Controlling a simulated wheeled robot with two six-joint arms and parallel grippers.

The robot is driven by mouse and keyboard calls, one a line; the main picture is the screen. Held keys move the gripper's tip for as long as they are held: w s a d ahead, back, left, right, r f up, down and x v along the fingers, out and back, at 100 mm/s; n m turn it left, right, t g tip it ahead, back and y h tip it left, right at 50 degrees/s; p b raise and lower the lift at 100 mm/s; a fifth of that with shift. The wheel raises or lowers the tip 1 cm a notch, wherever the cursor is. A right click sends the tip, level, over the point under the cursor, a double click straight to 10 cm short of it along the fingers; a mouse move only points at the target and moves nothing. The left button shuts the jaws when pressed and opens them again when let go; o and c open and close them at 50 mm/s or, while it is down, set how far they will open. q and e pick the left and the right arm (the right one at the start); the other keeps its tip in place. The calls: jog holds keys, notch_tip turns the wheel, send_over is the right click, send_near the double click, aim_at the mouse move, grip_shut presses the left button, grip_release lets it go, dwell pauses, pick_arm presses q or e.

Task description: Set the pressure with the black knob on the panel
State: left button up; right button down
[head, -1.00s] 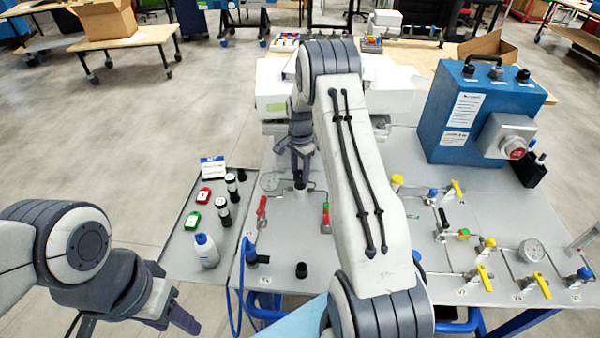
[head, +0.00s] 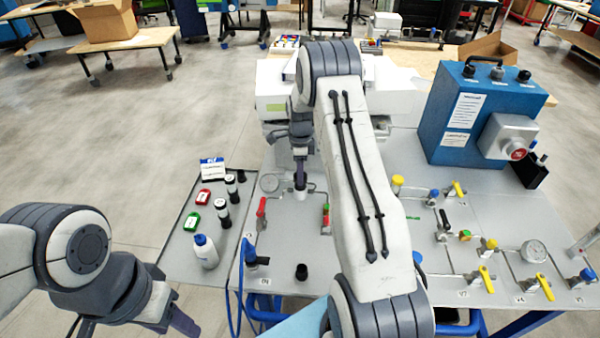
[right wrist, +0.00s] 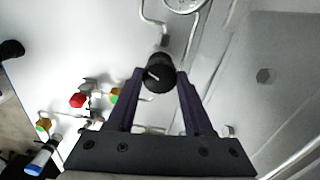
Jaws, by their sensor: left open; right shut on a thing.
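The black knob (right wrist: 160,72) sits between the fingertips of my right gripper (right wrist: 160,78) in the right wrist view, a white pointer line on its face. The fingers touch it on both sides, so the gripper is shut on it. In the head view my right gripper (head: 300,178) points down at the panel (head: 330,262), and its fingers mostly hide the knob. A round gauge (head: 270,183) lies just left of the knob; its edge also shows in the right wrist view (right wrist: 184,5). My left gripper (head: 182,322) is open and empty, low at the left, away from the panel.
A red-handled valve (head: 261,210) stands left of the knob and another (head: 326,217) right of it. A tray (head: 177,238) with bottles and vials is at the left. A blue box (head: 468,125) stands at the back right. My right arm covers the panel's middle.

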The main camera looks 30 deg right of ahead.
jog(key=shift+w+r, duration=0.1)
dwell(0.4)
jog(key=shift+c, duration=1.4)
grip_release()
notch_tip(320, 180, up, 10)
jog(key=b, duration=0.2)
jog(key=shift+r, duration=0.2)
